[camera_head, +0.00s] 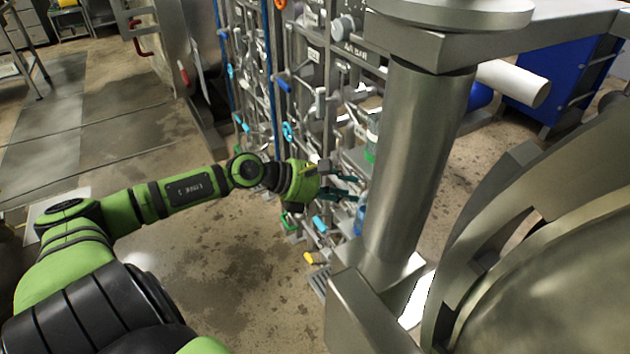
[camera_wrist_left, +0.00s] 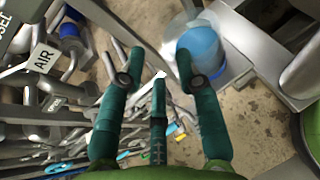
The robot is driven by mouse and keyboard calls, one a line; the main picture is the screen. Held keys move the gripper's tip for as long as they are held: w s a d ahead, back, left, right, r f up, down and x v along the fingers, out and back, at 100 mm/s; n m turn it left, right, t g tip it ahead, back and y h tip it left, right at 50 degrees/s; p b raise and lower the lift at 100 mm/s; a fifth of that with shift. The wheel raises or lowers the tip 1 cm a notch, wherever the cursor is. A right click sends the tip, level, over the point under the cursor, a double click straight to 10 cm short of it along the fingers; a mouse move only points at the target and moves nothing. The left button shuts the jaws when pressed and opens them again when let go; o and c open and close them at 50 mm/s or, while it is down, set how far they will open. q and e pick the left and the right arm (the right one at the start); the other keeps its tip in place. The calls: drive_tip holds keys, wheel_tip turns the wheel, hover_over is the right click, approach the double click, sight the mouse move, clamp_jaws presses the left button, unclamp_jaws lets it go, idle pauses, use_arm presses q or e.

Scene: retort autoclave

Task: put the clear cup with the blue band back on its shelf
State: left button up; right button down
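A clear, blue-tinted cup (camera_wrist_left: 204,48) shows in the left wrist view, just beyond and to the right of my right-hand fingertip. That finger partly covers it. In the head view a small blue piece (camera_head: 360,217), likely the same cup, shows beside the thick metal column, which hides the rest. My left gripper (camera_head: 352,188) reaches in beside the pipework. Its teal fingers also show in the left wrist view (camera_wrist_left: 156,64), spread apart with no object between them. I cannot tell whether the finger touches the cup. The shelf cannot be made out clearly. My right gripper is not in view.
A rack of pipes and valves (camera_head: 310,90) stands close to my left gripper. The thick metal column (camera_head: 420,150) stands right of it, and a large rounded metal vessel (camera_head: 560,270) further right. A green-banded clear item (camera_head: 371,148) is above. Open floor (camera_head: 230,290) lies below my arm.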

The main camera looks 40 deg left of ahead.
use_arm(q)
drive_tip(key=v, duration=0.8)
idle(0.4)
drive_tip(key=s+a+f+n+t+y+p, duration=0.3)
drive_tip(key=a+f+n+y, duration=0.4)
drive_tip(key=a+f+n, duration=0.85)
drive_tip(key=s+d+f+n+g+y+p, duration=0.2)
drive_tip(key=s+f+n, duration=0.4)
drive_tip(key=f+n, duration=0.65)
drive_tip(key=s+d+f+n+g+y, duration=0.1)
drive_tip(key=s+d+f+n+g, duration=0.3)
drive_tip(key=s+f, duration=0.4)
drive_tip(key=s+d+f+n+g+h+p, duration=0.1)
drive_tip(key=s+d+f+n+g, duration=0.2)
drive_tip(key=s+d+f, duration=0.4)
drive_tip(key=s+d+f+n+g+h+p, duration=0.1)
drive_tip(key=s+d+f+n+g, duration=0.2)
drive_tip(key=s+d, duration=0.9)
drive_tip(key=d+f+n, duration=0.3)
drive_tip(key=f, duration=0.1)
drive_tip(key=shift+d+p, duration=0.15)
drive_tip(key=shift+p, duration=0.25)
